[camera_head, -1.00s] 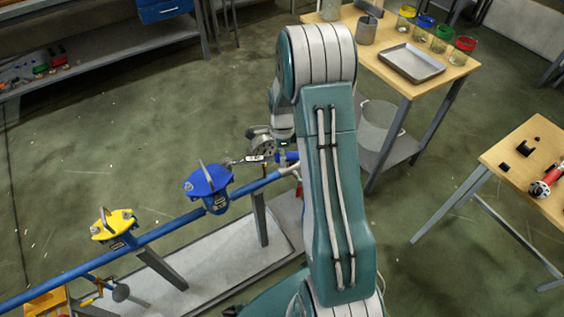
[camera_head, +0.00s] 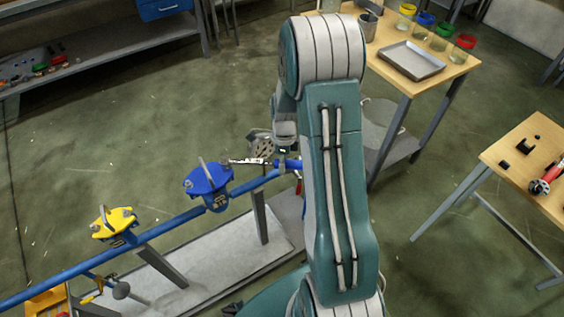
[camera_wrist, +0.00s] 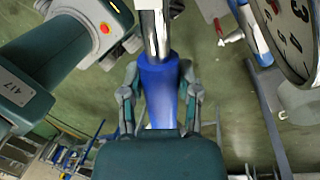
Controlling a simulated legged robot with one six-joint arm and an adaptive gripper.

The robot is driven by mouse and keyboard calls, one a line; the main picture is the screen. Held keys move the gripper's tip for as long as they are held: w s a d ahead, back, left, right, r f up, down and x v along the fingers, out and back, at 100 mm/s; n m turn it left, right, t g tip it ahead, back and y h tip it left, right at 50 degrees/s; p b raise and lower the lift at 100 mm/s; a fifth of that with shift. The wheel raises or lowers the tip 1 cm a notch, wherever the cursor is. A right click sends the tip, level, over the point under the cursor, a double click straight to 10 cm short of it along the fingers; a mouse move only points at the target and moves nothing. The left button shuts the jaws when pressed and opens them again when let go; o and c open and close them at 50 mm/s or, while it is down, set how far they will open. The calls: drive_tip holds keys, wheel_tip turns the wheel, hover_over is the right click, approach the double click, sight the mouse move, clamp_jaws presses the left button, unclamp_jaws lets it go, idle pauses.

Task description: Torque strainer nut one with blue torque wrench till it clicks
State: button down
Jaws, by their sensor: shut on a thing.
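The blue torque wrench has a blue handle (camera_wrist: 158,90) and a bright metal shaft (camera_wrist: 154,30). My gripper (camera_wrist: 160,100) is shut on the blue handle, one finger on each side. In the head view the wrench's shaft (camera_head: 248,161) runs left from my wrist towards the blue strainer (camera_head: 208,181). Its far end is close to the top right edge of the strainer's lid. I cannot tell whether it sits on a nut; the nuts are too small to make out. The wrench's working end is outside the wrist view.
A blue pipe (camera_head: 165,232) carries the blue strainer and a yellow strainer (camera_head: 115,223). A round dial gauge (camera_wrist: 292,35) is close to the right of the wrench. A wooden table with a metal tray (camera_head: 411,61) stands at the back right. Open floor lies behind the pipe.

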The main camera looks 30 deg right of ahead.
drive_tip(key=shift+s+a+m, duration=0.9)
drive_tip(key=shift+s+m, duration=0.1)
drive_tip(key=shift+s, duration=0.1)
drive_tip(key=shift+w, duration=0.1)
drive_tip(key=shift+w+d+n, duration=0.25)
drive_tip(key=shift+d+n, duration=0.05)
drive_tip(key=shift+r, duration=0.1)
